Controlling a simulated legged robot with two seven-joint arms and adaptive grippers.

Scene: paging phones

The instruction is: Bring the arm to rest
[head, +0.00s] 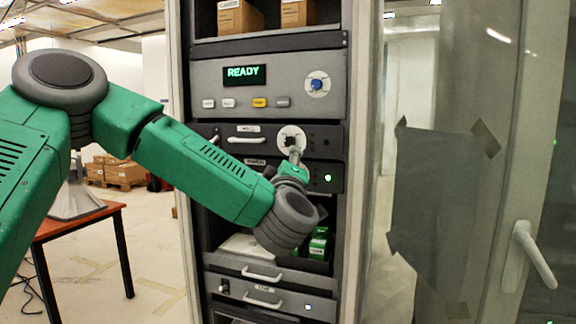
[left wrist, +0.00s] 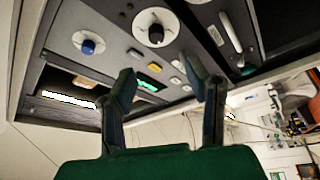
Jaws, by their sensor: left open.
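My left arm, green with dark grey joints, reaches in from the left in the head view, in front of the equipment rack (head: 340,200). Its wrist bends upward, and my left gripper (head: 293,153) is small there, by a white round dial (head: 291,134) on a dark panel. In the left wrist view my left gripper (left wrist: 161,72) is open, its two dark fingers wide apart with nothing between them. Beyond them the panel shows tilted, with a blue knob (left wrist: 88,46) and a dark knob on a white disc (left wrist: 155,28). My right gripper is not in view.
The upper panel has a lit READY display (head: 244,75), several buttons and a blue knob (head: 316,84). Drawers with handles (head: 262,274) sit below my wrist. An open glass door (head: 450,180) stands right. A red-topped table (head: 80,222) stands left.

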